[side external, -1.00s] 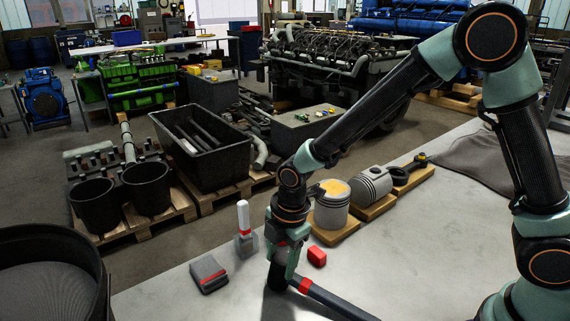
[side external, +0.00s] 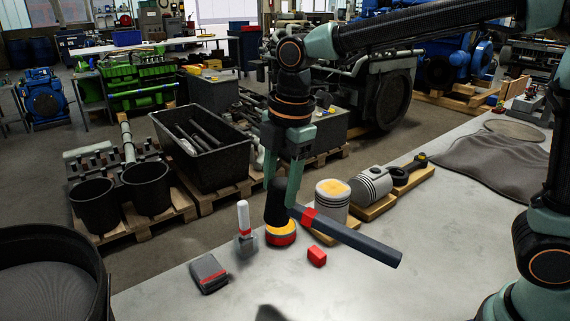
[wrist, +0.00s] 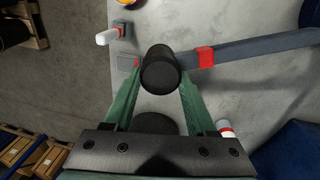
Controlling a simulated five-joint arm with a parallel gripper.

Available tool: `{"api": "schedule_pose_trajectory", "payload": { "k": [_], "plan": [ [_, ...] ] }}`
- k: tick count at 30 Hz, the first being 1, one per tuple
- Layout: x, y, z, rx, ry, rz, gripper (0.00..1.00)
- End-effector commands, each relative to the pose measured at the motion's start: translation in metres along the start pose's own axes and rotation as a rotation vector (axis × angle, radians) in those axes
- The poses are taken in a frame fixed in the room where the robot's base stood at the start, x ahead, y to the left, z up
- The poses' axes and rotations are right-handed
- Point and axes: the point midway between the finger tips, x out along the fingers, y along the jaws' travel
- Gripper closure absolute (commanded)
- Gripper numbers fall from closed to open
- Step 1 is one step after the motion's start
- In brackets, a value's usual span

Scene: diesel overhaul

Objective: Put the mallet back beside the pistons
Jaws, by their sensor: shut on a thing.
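The mallet has a black head (wrist: 160,72) and a dark grey handle (side external: 358,243) with a red band. My gripper (side external: 283,192) is shut on the mallet's head and holds it up off the bench, the handle pointing to the lower right in the side view. In the wrist view the head sits between the fingertips (wrist: 160,82). Two pistons stand on wooden blocks behind the handle: an upright one with a yellowish crown (side external: 333,200) and a grey one lying on its side (side external: 372,182). The handle partly covers the upright piston's lower part.
On the bench are a red and yellow round item (side external: 281,237), a white-handled tool (side external: 243,225), a grey box (side external: 209,273) and a red block (side external: 317,256). A dark cloth (side external: 490,165) lies at right. Bare bench (side external: 400,290) lies in front of the pistons.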

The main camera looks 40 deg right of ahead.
Motion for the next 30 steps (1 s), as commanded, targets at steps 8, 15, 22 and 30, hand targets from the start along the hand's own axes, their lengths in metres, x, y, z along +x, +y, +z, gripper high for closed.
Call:
{"api": "schedule_pose_trajectory", "payload": {
  "k": [8, 15, 22, 30],
  "plan": [
    [-0.025, 0.004, -0.001, 0.0, 0.001, 0.003, 1.0],
    [-0.042, 0.006, -0.002, 0.0, 0.001, 0.004, 1.0],
    [-0.05, 0.007, -0.003, -0.009, 0.001, 0.001, 1.0],
    [-0.014, 0.011, -0.027, -0.307, 0.0, -0.034, 1.0]
  ]
}}
